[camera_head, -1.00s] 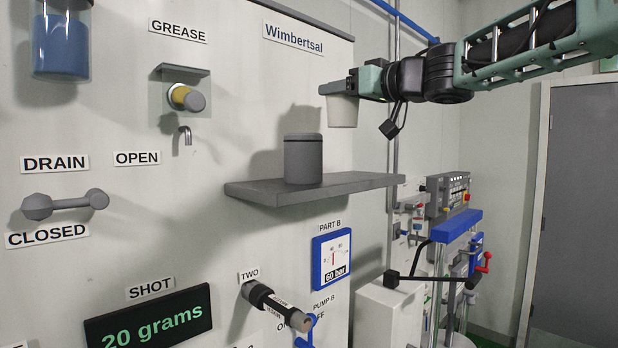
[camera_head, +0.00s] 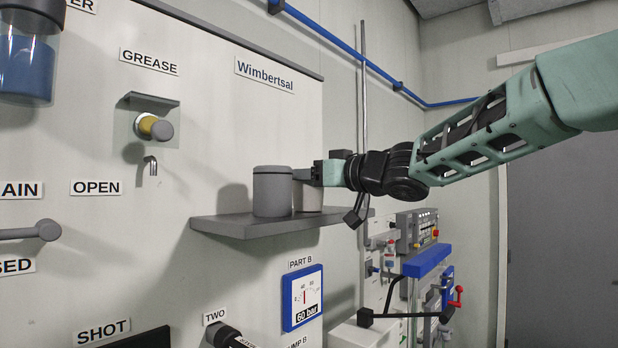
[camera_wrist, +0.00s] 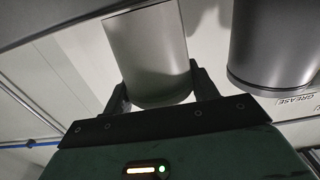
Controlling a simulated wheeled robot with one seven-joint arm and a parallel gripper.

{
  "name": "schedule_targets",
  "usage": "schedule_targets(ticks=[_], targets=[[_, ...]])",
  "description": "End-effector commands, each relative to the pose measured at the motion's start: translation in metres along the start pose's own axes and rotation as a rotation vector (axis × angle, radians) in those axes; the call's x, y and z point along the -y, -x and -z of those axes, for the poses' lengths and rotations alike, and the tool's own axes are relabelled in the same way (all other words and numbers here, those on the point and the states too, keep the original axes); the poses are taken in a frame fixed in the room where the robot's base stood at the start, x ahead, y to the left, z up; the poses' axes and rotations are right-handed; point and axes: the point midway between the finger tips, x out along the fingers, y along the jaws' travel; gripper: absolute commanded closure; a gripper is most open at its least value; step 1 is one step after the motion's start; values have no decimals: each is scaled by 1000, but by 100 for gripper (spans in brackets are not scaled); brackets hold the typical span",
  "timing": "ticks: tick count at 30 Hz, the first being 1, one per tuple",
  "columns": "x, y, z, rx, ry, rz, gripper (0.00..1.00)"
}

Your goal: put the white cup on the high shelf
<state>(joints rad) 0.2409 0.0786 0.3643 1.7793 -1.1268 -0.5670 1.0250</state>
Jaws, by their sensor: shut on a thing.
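The white cup (camera_head: 310,198) is upright at the right part of the grey high shelf (camera_head: 245,229), partly hidden behind a grey lidded canister (camera_head: 272,191). Its base appears at the level of the shelf top; I cannot tell whether it touches. My gripper (camera_head: 306,174) comes in from the right and is shut on the cup near its top. In the wrist view the cup (camera_wrist: 150,52) sits between the two fingers (camera_wrist: 163,92), and the canister (camera_wrist: 272,45) stands close beside it.
The grease spout (camera_head: 150,165) and its knob are on the wall panel, left of and above the shelf. A pressure gauge (camera_head: 303,297) is below the shelf. A vertical pipe (camera_head: 363,90) runs behind my wrist. The shelf's left end is bare.

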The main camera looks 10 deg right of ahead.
Motion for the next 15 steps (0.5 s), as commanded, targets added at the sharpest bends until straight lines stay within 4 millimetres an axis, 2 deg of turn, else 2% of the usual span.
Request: schedule_targets(ticks=[6,7,9,15], targets=[[0,0,-3,0,-1,0,69],[0,0,-4,0,-1,-1,39],[0,0,-3,0,-1,-1,20],[0,0,-3,0,-1,-1,20]])
